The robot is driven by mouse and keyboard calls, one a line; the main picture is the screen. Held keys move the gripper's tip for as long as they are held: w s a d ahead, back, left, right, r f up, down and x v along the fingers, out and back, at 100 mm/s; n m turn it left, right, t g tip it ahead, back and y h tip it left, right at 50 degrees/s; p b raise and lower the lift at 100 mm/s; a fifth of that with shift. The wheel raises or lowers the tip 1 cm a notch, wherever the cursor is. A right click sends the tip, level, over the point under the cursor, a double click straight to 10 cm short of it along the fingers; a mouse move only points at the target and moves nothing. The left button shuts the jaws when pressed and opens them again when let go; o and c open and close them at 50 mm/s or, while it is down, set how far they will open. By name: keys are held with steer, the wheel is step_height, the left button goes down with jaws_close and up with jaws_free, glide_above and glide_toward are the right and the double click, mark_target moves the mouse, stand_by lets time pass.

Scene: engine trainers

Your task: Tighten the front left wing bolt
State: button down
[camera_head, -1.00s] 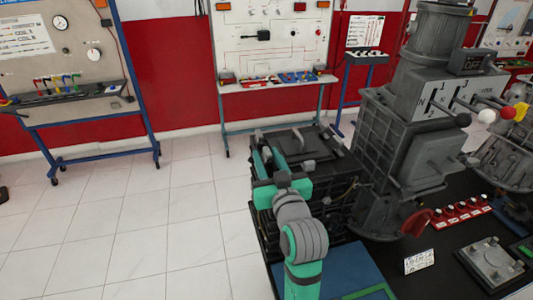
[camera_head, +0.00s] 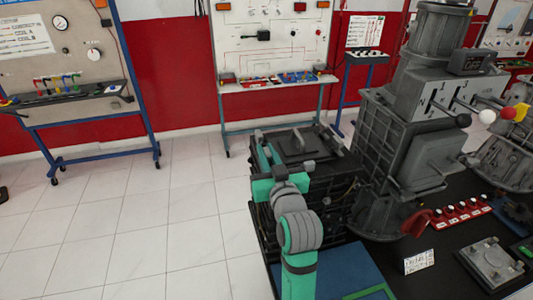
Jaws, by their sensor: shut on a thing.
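My gripper (camera_head: 264,158) is over the left side of a dark box-like unit (camera_head: 335,205) with a lidded top, in the middle of the view. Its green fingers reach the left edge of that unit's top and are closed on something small. My own wrist covers the held thing, so I cannot make out its shape; it sits where a wing bolt at the lid's corner would be. The lid (camera_head: 300,145) is dark grey with a raised handle. Other bolts on the lid are too small to tell apart.
A tall grey gear unit (camera_head: 420,125) with coloured-knob levers stands close on the right. The black table (camera_head: 400,275) holds a red strip of switches (camera_head: 462,213), a white label card (camera_head: 419,261) and a grey plate (camera_head: 490,262).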

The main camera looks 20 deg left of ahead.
steer(key=shift+a+h, duration=0.1)
steer(key=shift+h, duration=0.2)
steer(key=m+t+h, duration=0.1)
steer(key=m+h, duration=0.1)
steer(key=h, duration=0.1)
steer(key=m+t+h, duration=0.1)
steer(key=m+h, duration=0.2)
steer(key=shift+t+h, duration=0.3)
steer(key=shift+t, duration=0.1)
steer(key=m+h, duration=0.2)
steer(key=h, duration=0.2)
steer(key=m+h, duration=0.3)
steer(key=h, duration=0.1)
steer(key=shift+d+r+m+g+h, duration=0.1)
steer(key=shift+d+m+g+h, duration=0.1)
steer(key=shift+m+g+h, duration=0.15)
steer(key=m+g+h, duration=0.1)
steer(key=h, duration=0.1)
steer(key=m+g+h, duration=0.1)
steer(key=m+h, duration=0.1)
steer(key=m+g+h, duration=0.1)
steer(key=h, duration=0.1)
steer(key=shift+d+g, duration=0.25)
steer(key=shift+g, duration=0.1)
steer(key=shift+s+d+m+g+h, duration=0.1)
steer(key=shift+d+m+g+h, duration=0.05)
steer(key=shift+m+g+h, duration=1.45)
steer(key=c, duration=1.8)
jaws_free()
steer(key=shift+o, duration=0.2)
